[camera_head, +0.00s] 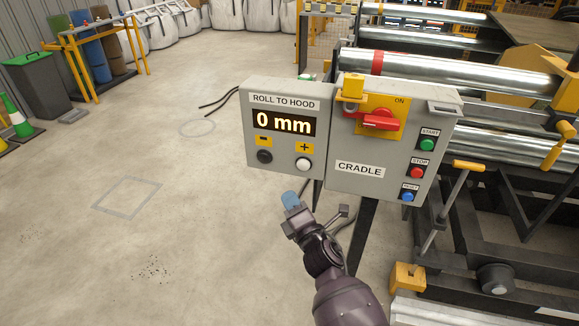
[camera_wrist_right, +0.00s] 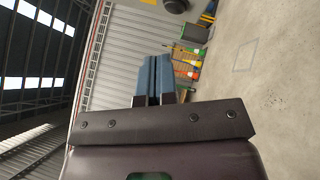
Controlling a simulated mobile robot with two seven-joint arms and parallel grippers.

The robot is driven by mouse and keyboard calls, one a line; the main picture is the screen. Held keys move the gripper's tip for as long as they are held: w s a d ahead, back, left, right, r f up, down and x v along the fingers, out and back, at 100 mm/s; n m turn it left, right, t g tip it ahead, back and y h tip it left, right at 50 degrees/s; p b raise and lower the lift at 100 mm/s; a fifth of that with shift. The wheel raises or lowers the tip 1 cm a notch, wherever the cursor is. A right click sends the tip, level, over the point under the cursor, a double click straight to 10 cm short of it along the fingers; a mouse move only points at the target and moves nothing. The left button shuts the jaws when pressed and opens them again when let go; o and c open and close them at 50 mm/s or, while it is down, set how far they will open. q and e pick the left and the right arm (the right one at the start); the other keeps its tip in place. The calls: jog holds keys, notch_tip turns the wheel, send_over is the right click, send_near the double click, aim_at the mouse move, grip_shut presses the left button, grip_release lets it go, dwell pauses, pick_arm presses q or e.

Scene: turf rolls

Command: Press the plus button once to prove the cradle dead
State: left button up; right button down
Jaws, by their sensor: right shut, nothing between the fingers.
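The plus button (camera_head: 303,164) is a pale round button under a yellow plus label, at the lower right of the grey "ROLL TO HOOD" box (camera_head: 253,152). The display (camera_head: 285,123) on that box reads 0 mm. A dark button (camera_head: 265,157) sits under the minus label to its left. My right gripper (camera_head: 290,198) has blue fingertips and is shut and empty. In the head view it shows just below the plus button, apart from it. In the right wrist view the closed fingers (camera_wrist_right: 153,78) point up the picture. My left gripper is not in view.
The grey "CRADLE" box (camera_head: 390,188) adjoins on the right, with a red rotary switch (camera_head: 379,121), and green start (camera_head: 427,145), red stop (camera_head: 416,172) and blue reset (camera_head: 407,197) buttons. Steel rollers (camera_head: 450,75) lie behind. Open concrete floor (camera_head: 190,230) is at left.

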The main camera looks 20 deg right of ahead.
aim_at(303, 165)
jog(key=n, duration=0.2)
jog(key=shift+s+a+r+n+y, duration=0.15)
jog(key=shift+r+n+y, duration=0.05)
jog(key=shift+n+y, duration=0.2)
jog(key=w+d+b, duration=0.1)
jog(key=w+d, duration=0.4)
jog(key=w, duration=0.2)
jog(key=shift+w, duration=0.15)
dwell(0.5)
